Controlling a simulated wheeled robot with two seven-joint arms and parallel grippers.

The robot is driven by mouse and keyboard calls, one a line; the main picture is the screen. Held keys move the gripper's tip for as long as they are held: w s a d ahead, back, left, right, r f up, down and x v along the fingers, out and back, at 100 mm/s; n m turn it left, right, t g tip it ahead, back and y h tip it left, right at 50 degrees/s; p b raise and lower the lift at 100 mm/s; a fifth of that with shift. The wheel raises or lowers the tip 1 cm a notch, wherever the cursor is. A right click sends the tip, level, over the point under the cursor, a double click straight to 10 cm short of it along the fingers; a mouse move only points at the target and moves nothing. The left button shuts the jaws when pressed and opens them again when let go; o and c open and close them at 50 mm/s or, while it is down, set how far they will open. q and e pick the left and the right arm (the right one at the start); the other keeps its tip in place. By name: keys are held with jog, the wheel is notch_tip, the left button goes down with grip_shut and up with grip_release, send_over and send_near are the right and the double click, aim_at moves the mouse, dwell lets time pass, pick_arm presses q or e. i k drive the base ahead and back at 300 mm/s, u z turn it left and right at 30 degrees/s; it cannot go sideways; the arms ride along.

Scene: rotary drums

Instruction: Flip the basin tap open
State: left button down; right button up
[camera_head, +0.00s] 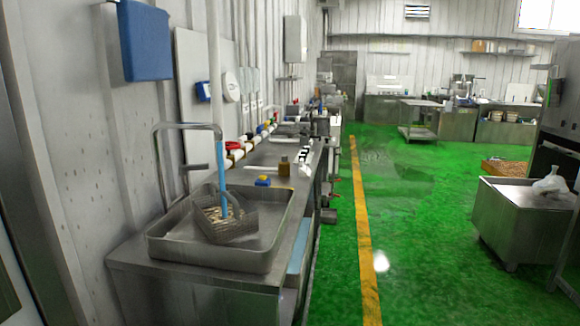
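The basin tap (160,165) is a tall grey metal pipe rising behind the basin and bending over to the right. A short lever-like piece (194,167) sticks out to the right, partway up its height; its exact setting is too small to tell. The steel basin (178,252) is set in the near end of a metal counter. A wire basket (240,222) sits tilted in it. A blue upright strip (221,180) runs from below the spout into the basket; I cannot tell whether it is water or a handle. Neither of my grippers is in view.
The counter runs back along the left wall, with a small brown bottle (284,167) and a blue-and-yellow item (262,181) on it. The green floor (430,220) right of the yellow line (364,235) is open. A steel bin (520,225) stands at right.

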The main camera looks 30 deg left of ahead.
aim_at(183, 169)
jog(key=z, duration=1.1)
jog(key=i, duration=2.1)
jog(key=u, duration=2.7)
